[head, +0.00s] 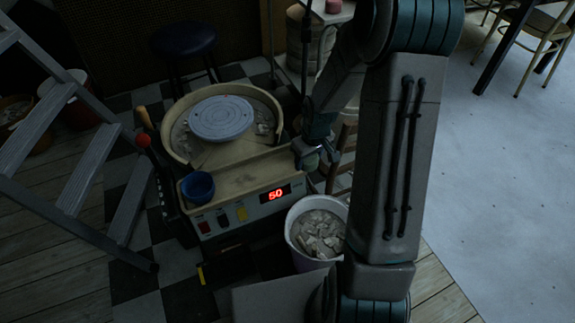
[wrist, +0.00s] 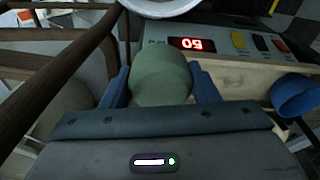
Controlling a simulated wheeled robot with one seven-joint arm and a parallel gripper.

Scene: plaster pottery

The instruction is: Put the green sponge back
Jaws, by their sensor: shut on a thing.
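The green sponge (wrist: 162,76) is a rounded, dull green piece. It sits between the two blue fingers of my gripper (wrist: 160,88), which is shut on it. In the head view my gripper (head: 318,150) hangs at the right end of the pottery wheel's front ledge (head: 240,179), with a bit of the sponge (head: 310,162) showing below it. I cannot tell whether the sponge touches the ledge. My arm hides part of the area behind it.
The pottery wheel (head: 221,117) has a round light disc. A blue bowl (head: 198,186) stands on the ledge's left end. A bucket of plaster scraps (head: 318,234) stands in front, below my gripper. A stepladder (head: 85,178) is at left, a stool (head: 183,40) behind. Pale floor (head: 500,170) is clear at right.

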